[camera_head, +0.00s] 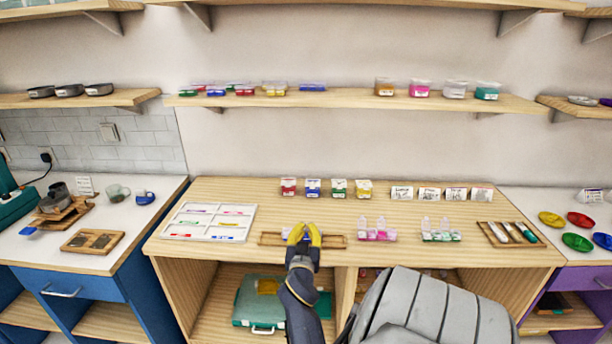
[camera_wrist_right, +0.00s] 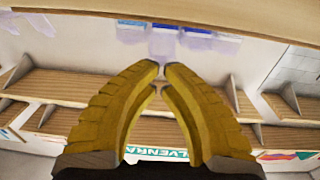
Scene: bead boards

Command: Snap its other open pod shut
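A wooden tray (camera_head: 270,240) lies near the front of the middle table. A small purple-and-white pod strip (camera_head: 288,232) lies in it, partly hidden by my right gripper (camera_head: 306,232). Clear pods with blue parts (camera_wrist_right: 165,42) show at the top of the right wrist view. My right gripper's yellow fingertips (camera_wrist_right: 161,68) nearly meet just below them, with nothing visible between them. I cannot tell whether the fingertips touch a pod, or which lid is open. My left gripper is out of view.
Right of the tray stand a pink pod strip (camera_head: 376,234) and a green-and-pink one (camera_head: 440,233), both with raised clear lids. A white sorting tray (camera_head: 250,222) is at left. Small coloured boxes (camera_head: 313,187) stand behind. A wooden tray with tubes (camera_head: 486,228) is at right.

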